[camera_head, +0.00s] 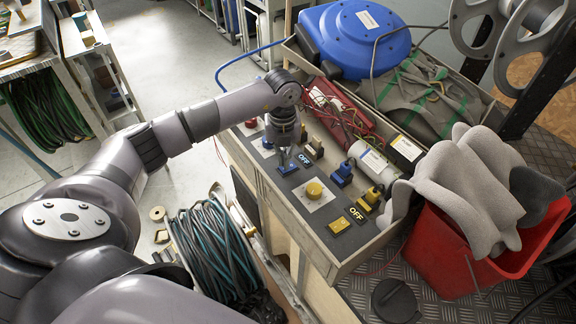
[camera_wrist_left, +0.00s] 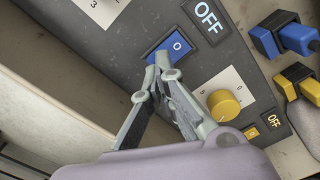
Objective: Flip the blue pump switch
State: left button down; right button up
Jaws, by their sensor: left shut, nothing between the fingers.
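The blue pump switch (camera_head: 287,169) is a small blue rocker on the dark control panel, next to a display reading OFF (camera_head: 303,160). In the left wrist view, the blue switch (camera_wrist_left: 171,46) shows a white "0" mark, and its display (camera_wrist_left: 208,18) also reads OFF. My left gripper (camera_head: 284,163) points down at the switch. In the left wrist view, my left gripper (camera_wrist_left: 161,70) is shut and empty, with its fingertips over the switch's near edge. I cannot tell whether they touch it. My right gripper is not in view.
A yellow knob (camera_wrist_left: 222,105) and a yellow switch (camera_wrist_left: 252,132) with its own OFF display sit beside the blue switch. Blue plugs (camera_head: 342,173) stand behind. A red bucket (camera_head: 470,262) with grey cloth is at the right. A coiled hose (camera_head: 215,245) lies below the panel.

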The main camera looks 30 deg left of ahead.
pick_arm(q)
jog(key=shift+f, duration=0.2)
dwell(0.6)
jog(key=shift+s+f+b, duration=0.1)
jog(key=shift+f+b, duration=0.8)
jog(key=shift+f, duration=0.15)
dwell(0.3)
jog(key=shift+r, duration=0.15)
jog(key=shift+r+p, duration=2.7)
jog(key=shift+r, duration=0.7)
